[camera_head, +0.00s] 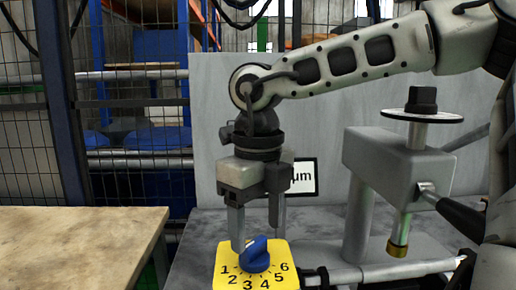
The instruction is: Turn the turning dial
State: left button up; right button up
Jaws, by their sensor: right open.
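The turning dial (254,256) is a blue knob on a yellow plate (228,272) marked with numbers 1 to 6, at the bottom middle of the head view. My right gripper (257,238) points down at the dial, with its two fingers apart. The left finger's tip is at the knob's upper left edge in the picture, and the right finger ends to the right of and behind the knob. I cannot tell whether either finger touches the knob. My left gripper is not in view.
A grey grinder head (391,156) with a black-topped disc and a brass tip stands at the right. A small sign reading "µm" (304,177) is behind my gripper. A bare wooden table (70,240) is at the left, before a wire fence (140,110).

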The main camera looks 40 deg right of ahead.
aim_at(258, 243)
notch_tip(258, 243, up, 12)
jog(key=p, duration=0.1)
jog(key=shift+p, duration=0.35)
jog(key=shift+f, duration=0.15)
